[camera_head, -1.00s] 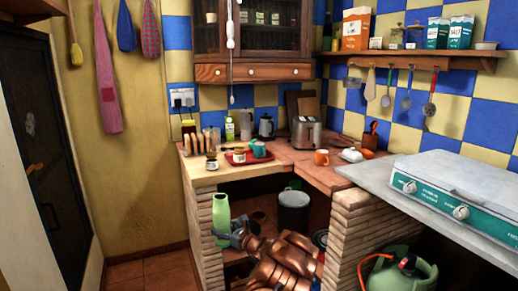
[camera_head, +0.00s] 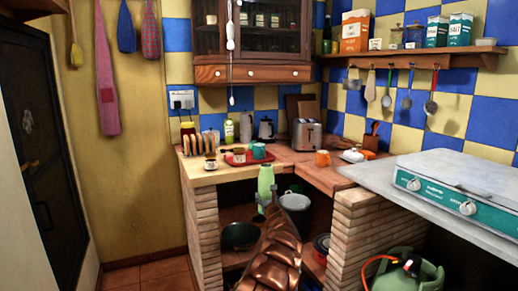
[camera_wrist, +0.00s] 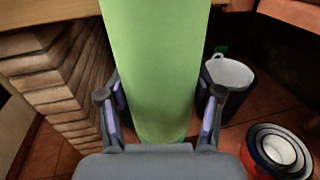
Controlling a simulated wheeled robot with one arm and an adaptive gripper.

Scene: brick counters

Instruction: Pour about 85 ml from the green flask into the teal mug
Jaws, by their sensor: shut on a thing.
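The green flask (camera_head: 265,178) is held upright in front of the counter's front edge, its top a little below the teal mug in the picture. My gripper (camera_head: 265,204) is shut around the flask. In the wrist view the flask (camera_wrist: 155,60) fills the middle, with one finger of my gripper (camera_wrist: 158,108) on each side. The teal mug (camera_head: 259,151) stands upright on the red tray (camera_head: 232,161) on the counter, just behind and above the flask in the picture. The mug's inside cannot be seen.
A small jar (camera_head: 210,165) and a toast rack (camera_head: 203,145) stand left of the tray. A toaster (camera_head: 306,134) and an orange mug (camera_head: 322,158) stand to the right. Below the counter are a grey bin (camera_head: 296,204) and a dark pan (camera_head: 240,235).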

